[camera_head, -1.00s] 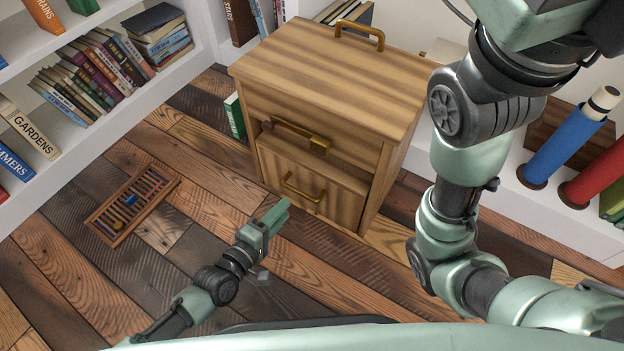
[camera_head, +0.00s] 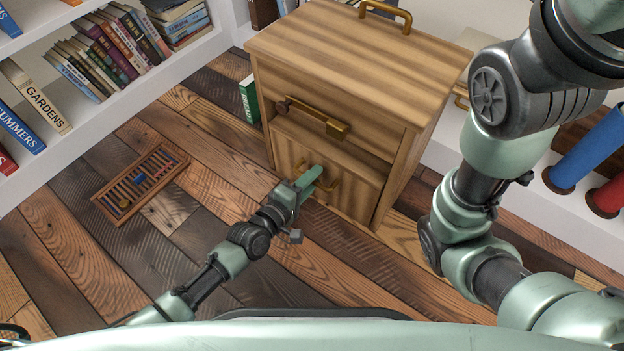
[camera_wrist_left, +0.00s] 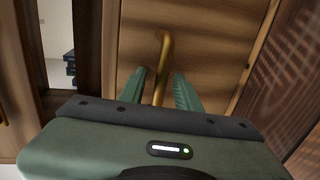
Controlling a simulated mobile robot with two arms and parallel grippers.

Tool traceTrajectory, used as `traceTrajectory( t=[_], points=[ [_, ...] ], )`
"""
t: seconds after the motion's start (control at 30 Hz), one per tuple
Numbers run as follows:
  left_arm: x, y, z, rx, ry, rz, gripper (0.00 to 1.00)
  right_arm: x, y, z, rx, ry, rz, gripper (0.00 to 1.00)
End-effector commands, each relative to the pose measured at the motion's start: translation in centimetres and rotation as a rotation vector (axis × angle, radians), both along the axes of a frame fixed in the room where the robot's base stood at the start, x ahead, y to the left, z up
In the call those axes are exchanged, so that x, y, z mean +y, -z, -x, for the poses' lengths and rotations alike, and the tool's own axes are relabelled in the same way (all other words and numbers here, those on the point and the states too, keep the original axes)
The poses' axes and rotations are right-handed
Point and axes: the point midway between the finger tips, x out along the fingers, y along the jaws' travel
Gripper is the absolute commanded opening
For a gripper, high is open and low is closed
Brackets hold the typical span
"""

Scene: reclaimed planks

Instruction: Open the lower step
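The wooden step cabinet (camera_head: 345,55) stands on the floor, with a brass handle on top and a brass bar (camera_head: 325,124) across its upper front. The lower step is the front panel (camera_head: 352,200) at the bottom, with a dark gap along its upper edge. Its brass handle (camera_head: 331,184) is partly hidden by my left gripper (camera_head: 313,178). In the left wrist view, the open green fingers (camera_wrist_left: 160,82) stand on either side of this handle (camera_wrist_left: 165,50), with space between them. Contact is unclear. My right arm shows at the right, but its gripper is out of view.
A green book (camera_head: 249,99) stands beside the cabinet. White bookshelves (camera_head: 95,122) line the left, and blue and red rolls (camera_head: 590,148) stand at right. The floor before the cabinet is clear.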

Motion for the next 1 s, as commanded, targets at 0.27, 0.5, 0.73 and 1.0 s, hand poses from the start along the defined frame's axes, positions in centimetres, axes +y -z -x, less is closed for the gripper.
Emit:
traceTrajectory(
  t=[0.27, 0.5, 0.73, 1.0],
  points=[
    [0.02, 0.02, 0.04, 0.000, 0.000, 0.000, 0.00, 0.01, 0.01, 0.01, 0.000, 0.000, 0.000, 0.36],
    [0.02, 0.03, 0.06, 0.001, 0.000, 0.001, 0.00, 0.01, 0.00, 0.00, 0.000, 0.000, 0.000, 0.36],
    [0.02, 0.04, 0.07, 0.001, 0.000, 0.001, 0.00, 0.00, 0.01, -0.01, 0.000, 0.000, 0.000, 0.36],
    [0.02, 0.06, 0.08, 0.001, 0.000, 0.000, 0.00, 0.01, 0.01, -0.03, 0.001, 0.000, 0.000, 0.36]
  ],
)
